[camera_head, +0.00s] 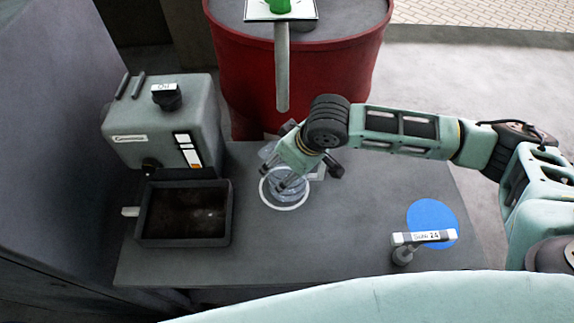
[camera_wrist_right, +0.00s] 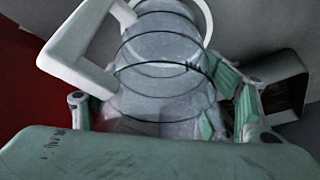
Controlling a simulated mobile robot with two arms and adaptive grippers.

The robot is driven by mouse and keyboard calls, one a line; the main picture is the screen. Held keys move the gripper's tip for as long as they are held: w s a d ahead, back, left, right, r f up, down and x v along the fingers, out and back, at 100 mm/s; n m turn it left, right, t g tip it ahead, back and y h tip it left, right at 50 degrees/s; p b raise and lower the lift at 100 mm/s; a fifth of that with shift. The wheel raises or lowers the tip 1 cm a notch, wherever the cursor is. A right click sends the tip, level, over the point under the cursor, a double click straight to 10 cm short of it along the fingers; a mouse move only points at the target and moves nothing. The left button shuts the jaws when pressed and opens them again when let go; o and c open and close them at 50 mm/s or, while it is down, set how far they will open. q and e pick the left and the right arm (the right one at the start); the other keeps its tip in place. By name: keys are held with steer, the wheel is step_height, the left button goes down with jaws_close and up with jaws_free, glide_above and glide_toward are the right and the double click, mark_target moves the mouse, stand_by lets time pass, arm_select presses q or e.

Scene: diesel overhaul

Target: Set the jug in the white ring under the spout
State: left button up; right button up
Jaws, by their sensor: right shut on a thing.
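The clear jug (camera_wrist_right: 165,60) has dark bands and a white handle (camera_wrist_right: 75,55). My right gripper (camera_wrist_right: 158,100) is shut around its sides. In the head view the jug (camera_head: 288,190) is partly hidden by my right gripper (camera_head: 290,177) and appears over the white ring (camera_head: 284,208) on the grey table. I cannot tell whether its base touches the table. Part of the ring also shows beyond the jug in the wrist view (camera_wrist_right: 209,22). The grey spout (camera_head: 282,75) hangs down in front of the red drum, behind the gripper. My left gripper is not in view.
A grey-green machine (camera_head: 165,125) with a dark open tray (camera_head: 184,212) stands left of the ring. A blue disc (camera_head: 433,222) and a labelled tool (camera_head: 420,240) are at the table's right. The red drum (camera_head: 240,75) stands behind. The table between ring and disc is clear.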

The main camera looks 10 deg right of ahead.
steer(key=shift+f, duration=0.25)
steer(key=o, duration=1.8)
steer(key=shift+f, duration=0.15)
steer(key=shift+c, duration=0.2)
steer(key=v, duration=1.2)
steer(key=shift+s, duration=0.15)
